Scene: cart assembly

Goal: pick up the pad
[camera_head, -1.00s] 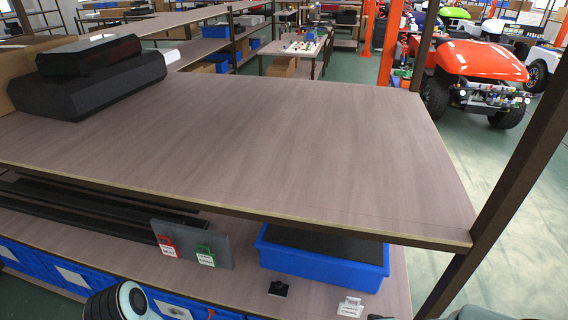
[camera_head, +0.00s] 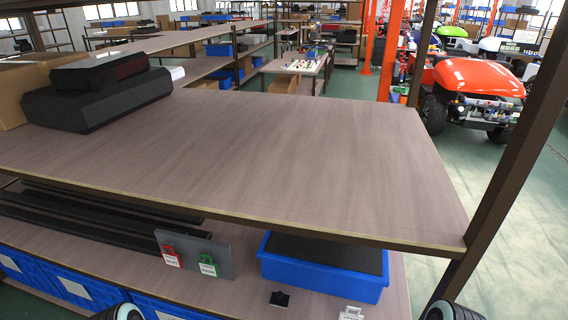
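A dark flat slab (camera_head: 328,250), which may be the pad, lies in a blue bin (camera_head: 322,281) on the lower shelf, partly hidden under the upper shelf edge. Dark foam-like blocks (camera_head: 98,98) are stacked at the back left of the upper shelf; I cannot tell for certain which item is the pad. Neither gripper shows. Only rounded parts of my arms are at the bottom edge, one left of centre and one at the right.
The upper shelf (camera_head: 270,150) is largely bare. A brown post (camera_head: 510,165) stands at its right end. On the lower shelf are long black bars (camera_head: 90,220), a grey plate (camera_head: 210,253) with red and green tags, and a small black piece (camera_head: 279,299) near the front edge.

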